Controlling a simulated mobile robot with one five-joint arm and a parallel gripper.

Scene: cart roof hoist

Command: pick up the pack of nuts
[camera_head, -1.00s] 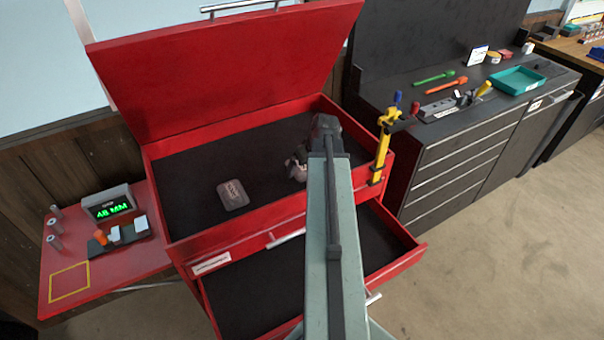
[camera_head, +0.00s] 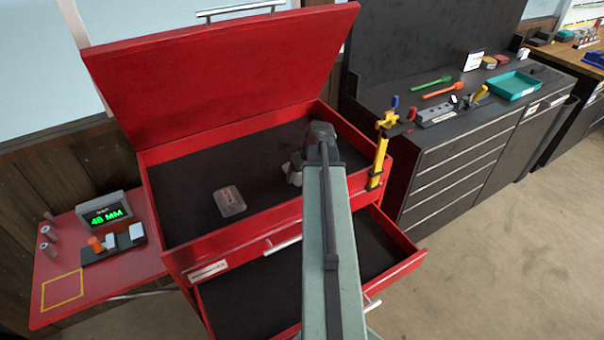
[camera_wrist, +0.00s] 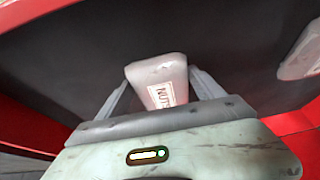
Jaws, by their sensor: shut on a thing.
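The pack of nuts (camera_wrist: 157,82) is a pale, pinkish pack with a white label that reads NUTS. In the wrist view it stands between the two fingers of my gripper (camera_wrist: 160,92), which is shut on it. In the head view my gripper (camera_head: 293,170) is over the right part of the red chest's open top compartment (camera_head: 185,162), mostly hidden behind my arm. I cannot tell whether the pack touches the dark floor of the compartment.
A second clear pack (camera_head: 229,201) lies left of my gripper in the compartment. The raised red lid (camera_head: 220,75) stands behind. A yellow clamp-like tool (camera_head: 381,150) stands at the right rim. An open drawer (camera_head: 400,262) juts out below.

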